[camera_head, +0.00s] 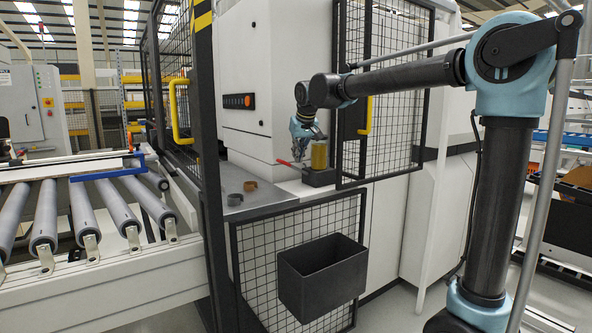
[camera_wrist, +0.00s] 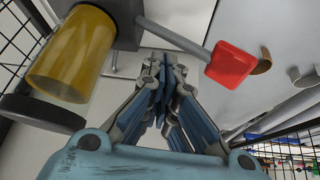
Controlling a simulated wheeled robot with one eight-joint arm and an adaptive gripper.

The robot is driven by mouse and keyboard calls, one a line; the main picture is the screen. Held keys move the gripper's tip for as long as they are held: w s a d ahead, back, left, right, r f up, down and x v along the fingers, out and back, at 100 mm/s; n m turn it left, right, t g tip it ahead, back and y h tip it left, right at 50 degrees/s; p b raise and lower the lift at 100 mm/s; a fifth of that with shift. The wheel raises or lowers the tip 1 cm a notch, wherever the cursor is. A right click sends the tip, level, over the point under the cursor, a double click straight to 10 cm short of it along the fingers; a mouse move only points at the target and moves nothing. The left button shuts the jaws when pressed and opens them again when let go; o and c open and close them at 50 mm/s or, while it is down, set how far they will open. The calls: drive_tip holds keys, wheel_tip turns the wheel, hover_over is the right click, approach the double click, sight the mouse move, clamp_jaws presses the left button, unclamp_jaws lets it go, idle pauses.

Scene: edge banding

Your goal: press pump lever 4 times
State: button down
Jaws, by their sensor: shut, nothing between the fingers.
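The pump has a dark base block (camera_head: 319,177) and an amber cylinder (camera_head: 319,155), standing on the machine's ledge. Its lever ends in a red grip (camera_head: 285,163) that points left. In the wrist view the amber cylinder (camera_wrist: 72,52) is at upper left, and a grey lever bar (camera_wrist: 175,37) runs from the block to the red grip (camera_wrist: 231,64). My gripper (camera_head: 299,150) is close above the lever; its fingers (camera_wrist: 168,66) are shut and empty. In the wrist view the fingertips appear just beside the bar; I cannot tell whether they touch it.
A mesh door (camera_head: 384,95) with a yellow handle stands right of the pump. Small round cups (camera_head: 250,186) sit on the grey shelf to the left. A black bin (camera_head: 322,280) hangs on the lower mesh panel. A roller conveyor (camera_head: 85,215) is at far left.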

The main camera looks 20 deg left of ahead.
drive_tip(key=shift+w+d+r, duration=0.25)
drive_tip(key=shift+w+r, duration=0.05)
drive_tip(key=shift+r, duration=0.4)
drive_tip(key=shift+w+d+r, duration=0.3)
drive_tip(key=shift+w+r, duration=0.05)
drive_tip(key=shift+r, duration=0.4)
drive_tip(key=shift+w+d+r, duration=0.25)
drive_tip(key=shift+w+r, duration=0.05)
drive_tip(key=shift+r, duration=0.4)
idle(0.4)
drive_tip(key=r, duration=0.1)
drive_tip(key=w+r, duration=0.1)
drive_tip(key=d+r, duration=0.1)
drive_tip(key=shift+w+d+r, duration=0.1)
drive_tip(key=shift+w+r, duration=0.05)
drive_tip(key=shift+w, duration=0.1)
drive_tip(key=s+a+f, duration=0.3)
drive_tip(key=f, duration=0.4)
drive_tip(key=shift+s+f, duration=0.15)
drive_tip(key=shift+f, duration=0.2)
drive_tip(key=shift+s+f, duration=0.1)
drive_tip(key=shift+f, duration=0.05)
idle(1.5)
drive_tip(key=shift+s+f, duration=0.1)
drive_tip(key=shift+f, duration=0.1)
